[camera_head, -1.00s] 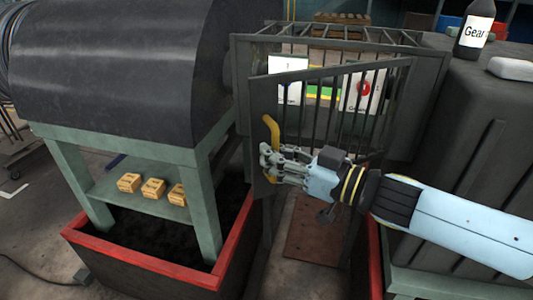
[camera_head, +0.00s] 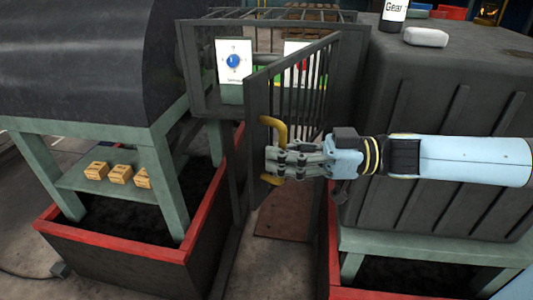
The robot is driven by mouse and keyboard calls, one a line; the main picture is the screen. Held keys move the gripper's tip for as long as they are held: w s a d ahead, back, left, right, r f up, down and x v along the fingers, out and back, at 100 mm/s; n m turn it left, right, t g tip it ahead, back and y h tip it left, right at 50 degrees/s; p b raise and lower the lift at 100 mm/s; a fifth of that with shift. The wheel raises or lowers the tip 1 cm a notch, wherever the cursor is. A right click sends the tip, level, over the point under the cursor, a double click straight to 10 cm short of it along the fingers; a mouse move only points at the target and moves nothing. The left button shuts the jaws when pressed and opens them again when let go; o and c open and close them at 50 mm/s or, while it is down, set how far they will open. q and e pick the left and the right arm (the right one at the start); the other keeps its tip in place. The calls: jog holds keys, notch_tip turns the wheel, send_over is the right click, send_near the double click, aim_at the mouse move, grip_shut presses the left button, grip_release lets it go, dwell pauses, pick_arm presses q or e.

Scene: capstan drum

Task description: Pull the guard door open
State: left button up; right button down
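The guard door (camera_head: 296,90) is a grey barred panel between the drum housing and the dark cabinet. It stands ajar, swung out at an angle from its frame. Its yellow handle (camera_head: 273,125) is a curved bar near the door's free left edge. My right gripper (camera_head: 272,163) comes in from the right with its fingers at the handle. The fingers look closed around the handle's lower part, which they partly hide. My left gripper is not in view.
A dark drum (camera_head: 85,60) on a green stand is at left, above a red-rimmed pit (camera_head: 115,245). Several small wooden blocks (camera_head: 120,174) lie on its shelf. A dark cabinet (camera_head: 450,100) with a bottle (camera_head: 393,14) and a white block (camera_head: 425,37) stands at right.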

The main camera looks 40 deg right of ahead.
jog(key=s+d+n+g+y+p, duration=0.1)
jog(key=s+d+n+g+y, duration=0.2)
jog(key=s+d, duration=0.4)
jog(key=shift+s+n+g, duration=0.5)
jog(key=shift+s+g, duration=0.7)
jog(key=shift+s, duration=1)
jog(key=c, duration=1.3)
grip_release()
jog(key=shift+d, duration=0.1)
jog(key=shift+c, duration=0.2)
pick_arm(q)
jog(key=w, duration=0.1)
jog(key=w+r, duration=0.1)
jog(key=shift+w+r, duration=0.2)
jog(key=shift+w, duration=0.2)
pick_arm(e)
jog(key=v, duration=1.2)
jog(key=shift+f, duration=0.25)
